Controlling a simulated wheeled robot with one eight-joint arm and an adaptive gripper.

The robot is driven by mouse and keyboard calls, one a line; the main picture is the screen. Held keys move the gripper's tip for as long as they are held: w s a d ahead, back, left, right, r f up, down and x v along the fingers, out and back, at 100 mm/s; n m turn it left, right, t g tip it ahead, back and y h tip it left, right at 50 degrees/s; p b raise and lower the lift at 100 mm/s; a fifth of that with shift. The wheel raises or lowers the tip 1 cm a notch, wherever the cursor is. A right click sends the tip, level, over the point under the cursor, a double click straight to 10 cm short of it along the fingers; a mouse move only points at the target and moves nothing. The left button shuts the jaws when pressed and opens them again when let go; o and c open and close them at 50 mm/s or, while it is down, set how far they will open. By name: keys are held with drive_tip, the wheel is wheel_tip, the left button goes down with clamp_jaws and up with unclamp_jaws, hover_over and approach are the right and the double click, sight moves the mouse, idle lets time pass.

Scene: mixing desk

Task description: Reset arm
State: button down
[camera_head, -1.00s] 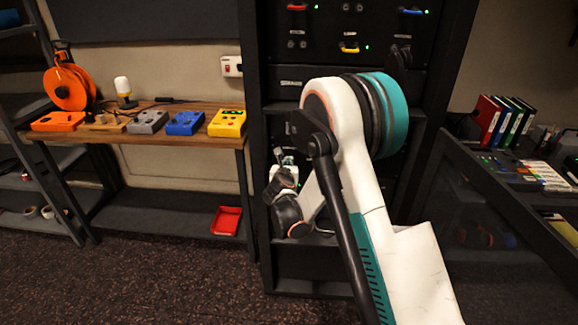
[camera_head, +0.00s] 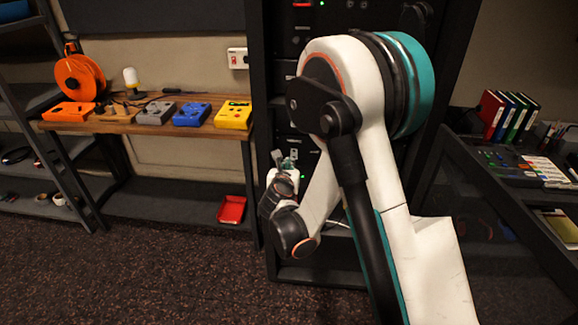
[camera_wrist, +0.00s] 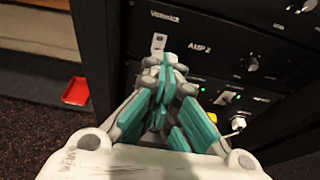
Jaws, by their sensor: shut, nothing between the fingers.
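My gripper (camera_wrist: 160,62) fills the middle of the wrist view, its teal and grey fingers together with nothing between them. It points at the front of the black equipment rack (camera_wrist: 222,62), near a panel lettered AMP 2. I cannot tell whether the fingertips touch the panel or a small light metal tab (camera_wrist: 158,42) just beyond them. In the head view my gripper (camera_head: 283,160) is small and partly hidden behind my own wrist. My white and teal arm stands folded in front of the rack and hides much of it.
A wooden bench (camera_head: 160,128) at left carries a yellow box (camera_head: 233,114), a blue box (camera_head: 192,114) and an orange reel (camera_head: 80,78). A red tray (camera_head: 231,210) lies on its lower shelf. A desk with binders (camera_head: 508,112) stands at right. The floor at front left is clear.

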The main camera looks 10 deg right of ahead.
drive_tip(key=shift+r, duration=0.1)
drive_tip(key=s+d+r+m+g+y, duration=0.1)
drive_tip(key=s+d+r+m+g, duration=0.4)
drive_tip(key=s+r+m, duration=0.9)
drive_tip(key=s+f+m+g+y, duration=0.1)
drive_tip(key=s+m+y, duration=0.2)
drive_tip(key=s+m, duration=1.5)
drive_tip(key=shift+s+a+g+y, duration=0.3)
drive_tip(key=shift+s+a, duration=0.1)
drive_tip(key=shift+s, duration=2.45)
